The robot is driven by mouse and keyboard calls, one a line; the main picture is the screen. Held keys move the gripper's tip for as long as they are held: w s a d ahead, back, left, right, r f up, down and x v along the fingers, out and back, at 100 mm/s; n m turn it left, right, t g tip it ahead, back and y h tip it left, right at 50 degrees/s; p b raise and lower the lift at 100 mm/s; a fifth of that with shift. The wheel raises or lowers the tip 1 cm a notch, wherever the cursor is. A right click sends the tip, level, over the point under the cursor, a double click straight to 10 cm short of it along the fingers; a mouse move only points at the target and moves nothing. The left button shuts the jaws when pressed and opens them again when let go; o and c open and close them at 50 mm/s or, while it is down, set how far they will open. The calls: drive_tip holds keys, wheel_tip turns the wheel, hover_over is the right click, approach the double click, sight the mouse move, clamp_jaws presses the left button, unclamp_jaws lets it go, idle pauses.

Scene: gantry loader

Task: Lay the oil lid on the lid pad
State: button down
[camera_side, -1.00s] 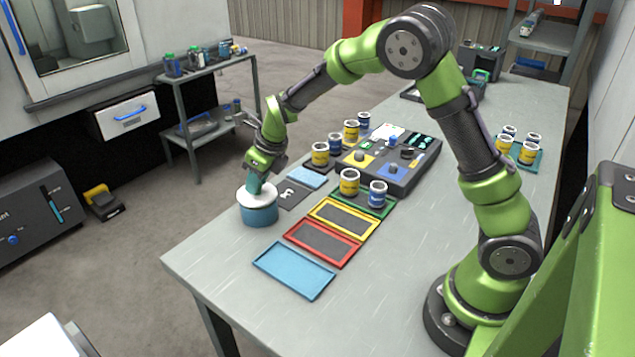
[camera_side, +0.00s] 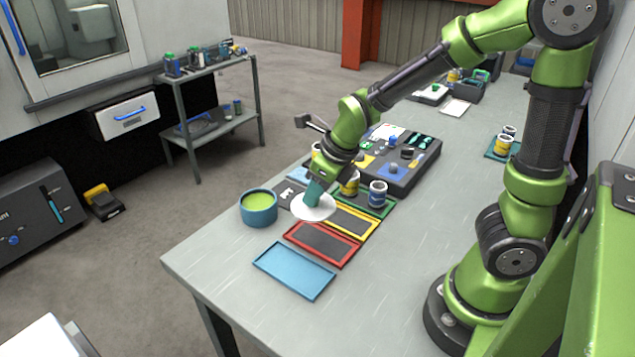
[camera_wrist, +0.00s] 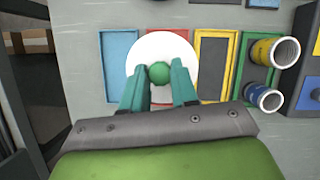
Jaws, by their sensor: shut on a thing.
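The oil lid is a white disc with a green knob, seen in the side view (camera_side: 301,209) and the wrist view (camera_wrist: 140,52). My gripper (camera_side: 314,192) is shut on its knob, with a teal finger on either side in the wrist view (camera_wrist: 159,76). The lid hangs above the table, over the upper end of the red-framed tray. The blue pot (camera_side: 259,216) stands uncovered to its left, with yellow-green liquid inside. I cannot tell which flat piece is the lid pad; a dark pad with a white mark (camera_side: 287,196) lies behind the lid, partly hidden.
A blue tray (camera_side: 292,271), a red-framed tray (camera_side: 322,243) and a yellow-framed tray (camera_side: 362,227) lie empty in a row. Jars, including a blue-banded one (camera_side: 378,194), stand behind them near a dark control panel (camera_side: 412,166). The front table area (camera_side: 390,290) is clear.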

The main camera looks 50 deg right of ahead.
drive_tip(key=w+d+f, duration=0.1)
drive_tip(key=w+d, duration=0.4)
drive_tip(key=w, duration=0.3)
drive_tip(key=w+d+f, duration=0.1)
drive_tip(key=w+d, duration=0.3)
drive_tip(key=w, duration=0.4)
drive_tip(key=shift+d+f, duration=0.1)
drive_tip(key=shift+f, duration=3.1)
drive_tip(key=shift+s+f, duration=0.1)
drive_tip(key=shift+f, duration=0.1)
drive_tip(key=shift+c, duration=2.4)
unclamp_jaws()
